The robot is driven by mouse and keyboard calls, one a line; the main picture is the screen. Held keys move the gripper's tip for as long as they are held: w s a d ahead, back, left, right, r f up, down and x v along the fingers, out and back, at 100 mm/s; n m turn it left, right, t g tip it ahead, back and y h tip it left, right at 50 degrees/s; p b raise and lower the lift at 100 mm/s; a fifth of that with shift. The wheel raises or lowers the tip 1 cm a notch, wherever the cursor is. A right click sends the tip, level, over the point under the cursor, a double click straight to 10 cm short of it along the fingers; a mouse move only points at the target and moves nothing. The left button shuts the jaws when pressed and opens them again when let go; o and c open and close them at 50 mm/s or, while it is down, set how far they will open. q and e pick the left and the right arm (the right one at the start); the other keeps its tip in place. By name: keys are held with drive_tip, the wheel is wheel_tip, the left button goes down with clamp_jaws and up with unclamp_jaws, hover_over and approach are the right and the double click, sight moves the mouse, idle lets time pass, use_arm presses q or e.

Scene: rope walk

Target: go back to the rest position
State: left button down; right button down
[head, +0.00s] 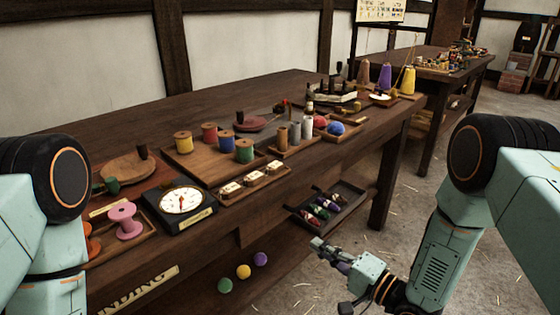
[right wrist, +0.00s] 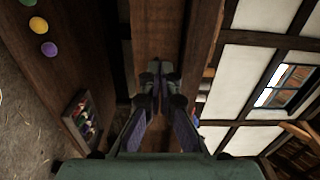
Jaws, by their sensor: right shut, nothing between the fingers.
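My right gripper (head: 322,248) shows low in the head view, in front of the wooden workbench (head: 300,88) and below its top. Its fingers are shut with nothing between them. In the right wrist view the two fingers (right wrist: 158,72) meet at their tips, with dark wood of the bench beyond them. My left arm comes in at the left edge of the head view, and its gripper is out of sight.
The bench top holds thread spools (head: 244,150), a round dial (head: 181,200) and a pink spool (head: 123,220). A dark tray (head: 345,207) of small coloured items sits below. Open floor (head: 420,200) lies right of the bench.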

drive_tip(key=s+d+f+n+g+h, duration=0.3)
drive_tip(key=s+f+h, duration=0.15)
drive_tip(key=f, duration=0.25)
drive_tip(key=s+d+f+n+g+h, duration=0.2)
drive_tip(key=s+f+n+g+h, duration=0.1)
drive_tip(key=s+f, duration=0.35)
drive_tip(key=s+d+n+g+h+p, duration=0.1)
drive_tip(key=s+g, duration=0.3)
drive_tip(key=s, duration=0.7)
drive_tip(key=s+d+n+g+h+p, duration=0.2)
drive_tip(key=s+d+g+h, duration=0.1)
drive_tip(key=s, duration=0.9)
drive_tip(key=shift+s+r+g+p, duration=0.2)
drive_tip(key=shift+r+g+p, duration=0.15)
drive_tip(key=shift+g+p, duration=0.05)
drive_tip(key=shift+f, duration=0.1)
